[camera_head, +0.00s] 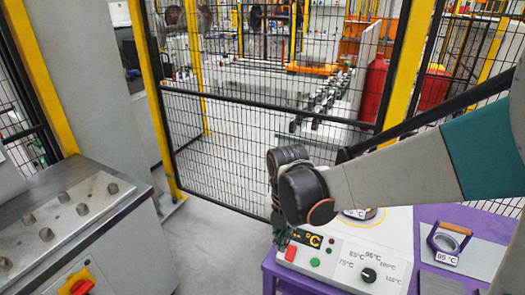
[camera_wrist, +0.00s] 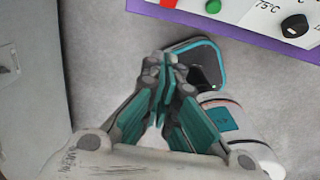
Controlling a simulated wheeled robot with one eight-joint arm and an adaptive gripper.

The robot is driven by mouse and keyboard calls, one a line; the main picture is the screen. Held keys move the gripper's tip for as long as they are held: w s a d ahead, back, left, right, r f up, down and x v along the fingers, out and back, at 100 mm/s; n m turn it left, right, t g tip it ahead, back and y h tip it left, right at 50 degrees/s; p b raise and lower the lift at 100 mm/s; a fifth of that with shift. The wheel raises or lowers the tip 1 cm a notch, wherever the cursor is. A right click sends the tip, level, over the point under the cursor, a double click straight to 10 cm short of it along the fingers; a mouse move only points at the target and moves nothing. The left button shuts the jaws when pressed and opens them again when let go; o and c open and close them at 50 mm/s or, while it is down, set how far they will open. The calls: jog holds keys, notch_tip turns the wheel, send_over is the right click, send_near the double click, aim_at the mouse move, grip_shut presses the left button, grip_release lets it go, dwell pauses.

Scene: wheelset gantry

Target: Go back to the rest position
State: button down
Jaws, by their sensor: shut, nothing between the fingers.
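My gripper (camera_wrist: 168,62) shows in the wrist view with its teal fingers together and nothing between them. It hangs over the grey floor, just off the edge of the purple table. In the head view my arm reaches in from the right, and its dark wrist joint is in front of the white control box (camera_head: 345,262). The gripper there is mostly hidden behind the wrist, with a bit of teal showing beside the box's left end.
The box sits on the purple table (camera_head: 428,215), with a ring holder (camera_head: 446,243) marked 95 °C to its right. A grey cabinet (camera_head: 65,225) with several studs stands at left. A mesh fence (camera_head: 240,150) closes off the back. Floor between cabinet and table is clear.

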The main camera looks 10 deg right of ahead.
jog(key=s+d+r+m+t, duration=0.3)
jog(key=s+r+m, duration=0.2)
jog(key=m, duration=0.9)
jog(key=s+d+r+m+t, duration=0.2)
jog(key=s+r+m, duration=0.3)
jog(key=m, duration=0.9)
jog(key=shift+s+d+r+m+t, duration=0.35)
jog(key=shift+r+t, duration=0.25)
jog(key=shift+t, duration=0.3)
